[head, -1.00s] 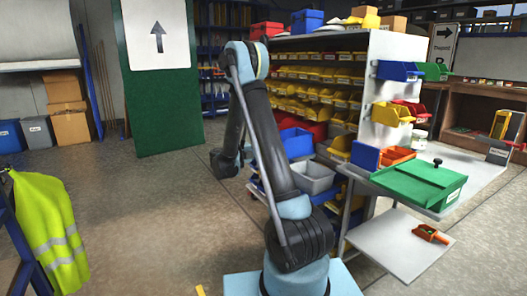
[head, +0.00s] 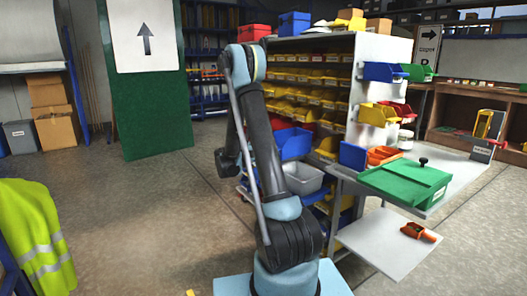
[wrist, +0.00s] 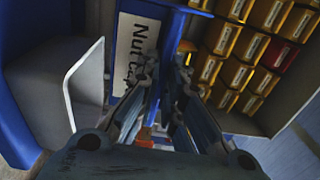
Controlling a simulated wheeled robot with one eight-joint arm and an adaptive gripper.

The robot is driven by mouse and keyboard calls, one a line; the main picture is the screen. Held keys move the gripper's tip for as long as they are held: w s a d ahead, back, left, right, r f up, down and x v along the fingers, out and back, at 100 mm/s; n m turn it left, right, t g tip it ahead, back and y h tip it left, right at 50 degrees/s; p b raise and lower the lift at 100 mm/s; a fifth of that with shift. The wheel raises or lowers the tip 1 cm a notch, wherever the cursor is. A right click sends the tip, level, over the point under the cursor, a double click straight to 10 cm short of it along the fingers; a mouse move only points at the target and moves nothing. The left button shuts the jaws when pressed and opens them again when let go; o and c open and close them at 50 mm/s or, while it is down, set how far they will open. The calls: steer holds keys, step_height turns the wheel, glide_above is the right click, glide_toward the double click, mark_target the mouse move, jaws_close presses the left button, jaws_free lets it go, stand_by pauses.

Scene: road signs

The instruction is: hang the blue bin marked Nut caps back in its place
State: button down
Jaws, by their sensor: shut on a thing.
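A blue bin (wrist: 124,60) with a white label reading "Nut c…" is in the wrist view, the rest of its label covered by my fingers. My gripper (wrist: 157,78) is shut on this bin, which fills the area just beyond the fingertips. In the head view my upper arm hides the gripper. A blue bin (head: 293,143) shows just right of my arm there, in front of the shelf unit; I cannot read a label on it. Blue, yellow and red bins hang on the shelf's white end panel (head: 370,65).
Rows of yellow bins (wrist: 225,70) fill the shelf unit. A grey bin (head: 303,180) is low beside my arm. The floor at left is open.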

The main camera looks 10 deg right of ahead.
steer(key=shift+f+x, duration=0.15)
steer(key=shift+x, duration=5.1)
steer(key=shift+f+x, duration=0.1)
steer(key=shift+x, duration=5.1)
steer(key=shift+a, duration=0.1)
steer(key=shift+f, duration=0.95)
steer(key=c, duration=1.7)
jaws_free()
steer(key=shift+o, duration=0.2)
